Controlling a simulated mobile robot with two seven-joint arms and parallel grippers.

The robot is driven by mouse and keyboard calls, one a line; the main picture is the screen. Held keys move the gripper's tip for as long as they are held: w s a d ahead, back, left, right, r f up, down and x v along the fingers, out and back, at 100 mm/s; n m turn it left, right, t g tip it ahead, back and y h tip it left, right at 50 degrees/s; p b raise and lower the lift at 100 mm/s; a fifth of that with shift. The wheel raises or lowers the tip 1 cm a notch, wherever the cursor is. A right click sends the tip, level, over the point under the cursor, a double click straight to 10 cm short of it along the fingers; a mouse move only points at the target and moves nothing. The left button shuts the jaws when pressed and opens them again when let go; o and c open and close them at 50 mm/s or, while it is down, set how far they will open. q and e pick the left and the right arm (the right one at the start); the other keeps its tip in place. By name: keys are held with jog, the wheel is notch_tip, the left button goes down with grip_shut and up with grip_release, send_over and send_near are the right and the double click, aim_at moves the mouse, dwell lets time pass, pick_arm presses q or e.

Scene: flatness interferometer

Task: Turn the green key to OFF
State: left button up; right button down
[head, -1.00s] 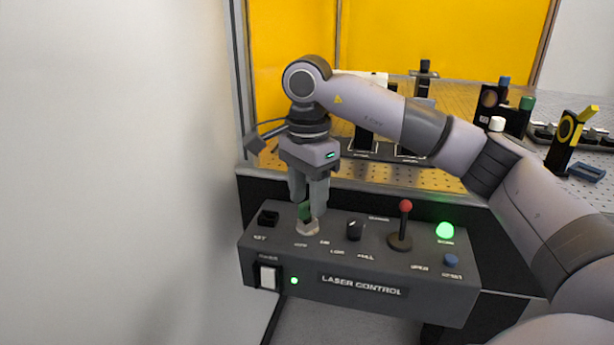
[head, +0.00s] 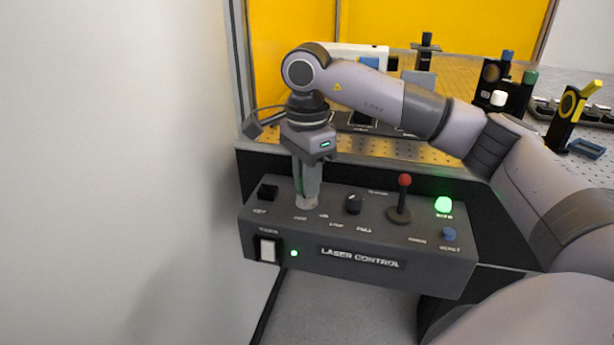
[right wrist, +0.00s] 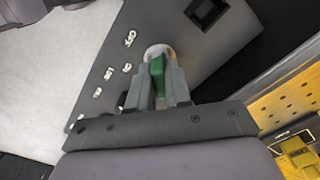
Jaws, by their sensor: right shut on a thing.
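The green key (right wrist: 157,72) sits in a round pale lock on the laser control box (head: 361,257). In the right wrist view it stands between my right gripper's fingers, its green head showing. My right gripper (head: 307,197) comes down from above onto the lock at the left part of the box and is shut on the key. In the head view the fingers hide nearly all of the key. The small white position labels beside the lock are too blurred to read surely, so I cannot tell which one the key points to. My left gripper is not in view.
Right of the lock stand a black knob (head: 354,204), a red-topped lever (head: 402,200), a lit green lamp (head: 443,205) and a blue button (head: 449,234). A black square socket (head: 268,192) is to its left. Behind is a perforated optical table (head: 400,152); a wall is at left.

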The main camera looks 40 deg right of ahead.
jog(key=shift+m, duration=0.6)
jog(key=shift+m+p, duration=0.3)
jog(key=shift+m, duration=1.8)
jog(key=shift+f+m, duration=0.1)
jog(key=shift+m, duration=0.2)
jog(key=shift+s+m+p, duration=0.1)
jog(key=shift+m+p, duration=0.4)
jog(key=shift+m, duration=0.7)
